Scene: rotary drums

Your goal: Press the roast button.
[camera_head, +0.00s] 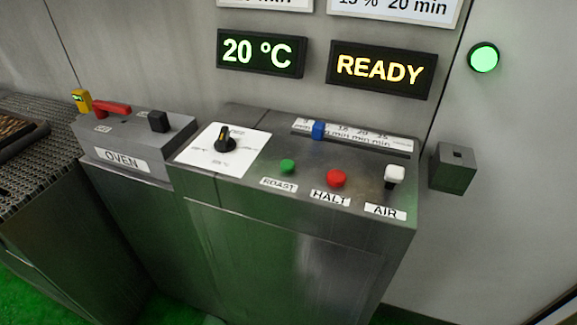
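The green roast button (288,166) sits on the sloped top of the grey metal console (300,215), above a white label reading ROAST (279,185). It stands up from the surface, and nothing covers it. Neither of my grippers shows in the head view.
On the console are a red HALT button (336,178), a white AIR switch (394,175), a black knob (225,140) and a blue slider (318,130). Left is the OVEN box (135,150) with a red lever (110,107). Displays read 20 °C (261,52) and READY (381,69). A green lamp (484,57) glows.

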